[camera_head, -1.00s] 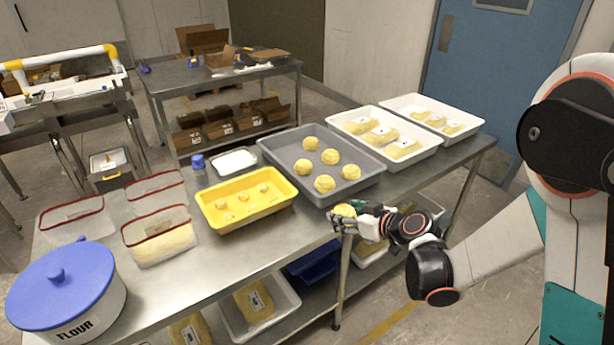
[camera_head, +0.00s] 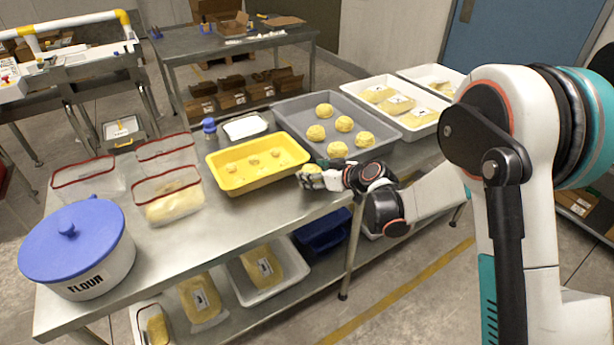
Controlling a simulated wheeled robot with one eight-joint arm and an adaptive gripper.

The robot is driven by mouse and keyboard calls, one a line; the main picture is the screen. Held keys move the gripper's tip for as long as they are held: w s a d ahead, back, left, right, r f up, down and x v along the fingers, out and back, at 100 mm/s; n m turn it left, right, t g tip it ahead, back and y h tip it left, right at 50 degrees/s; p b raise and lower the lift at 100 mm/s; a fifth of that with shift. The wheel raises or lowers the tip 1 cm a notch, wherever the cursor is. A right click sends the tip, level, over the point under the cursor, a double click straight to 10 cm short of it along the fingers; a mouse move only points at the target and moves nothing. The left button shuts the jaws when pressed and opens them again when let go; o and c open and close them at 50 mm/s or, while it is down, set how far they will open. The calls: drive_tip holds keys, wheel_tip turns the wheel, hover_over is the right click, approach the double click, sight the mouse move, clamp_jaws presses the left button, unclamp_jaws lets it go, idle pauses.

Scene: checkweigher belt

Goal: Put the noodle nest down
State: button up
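My gripper (camera_head: 311,178) is above the near edge of the steel table, just right of the yellow tray's front corner. A yellow noodle nest (camera_head: 311,169) shows at its fingertips, mostly hidden by the fingers; the gripper appears shut on it. The yellow tray (camera_head: 262,181) has three small pale yellow lumps inside. The grey tray (camera_head: 283,123) behind the gripper holds several round noodle nests (camera_head: 337,149), spaced apart.
White trays with labelled packs (camera_head: 421,133) stand at the back right. Clear red-rimmed containers (camera_head: 168,197) and a blue-lidded flour pot (camera_head: 75,245) are on the left. Bare steel tabletop (camera_head: 240,222) lies in front of the yellow tray. A blue bin (camera_head: 325,233) sits below.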

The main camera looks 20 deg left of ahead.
drive_tip(key=x, duration=0.2)
drive_tip(key=b+x, duration=0.1)
drive_tip(key=x, duration=0.1)
drive_tip(key=shift+f, duration=0.45)
drive_tip(key=shift+r, duration=0.1)
drive_tip(key=shift+f+b, duration=0.2)
drive_tip(key=shift+b, duration=0.15)
drive_tip(key=o, duration=0.8)
drive_tip(key=shift+r, duration=0.1)
drive_tip(key=shift+o, duration=0.2)
drive_tip(key=shift+d+r, duration=0.1)
drive_tip(key=shift+r, duration=0.1)
drive_tip(key=p+v, duration=0.3)
drive_tip(key=v, duration=0.8)
drive_tip(key=shift+s+d+r+p, duration=0.15)
drive_tip(key=shift+s+d+p, duration=0.05)
drive_tip(key=shift+d+p, duration=0.1)
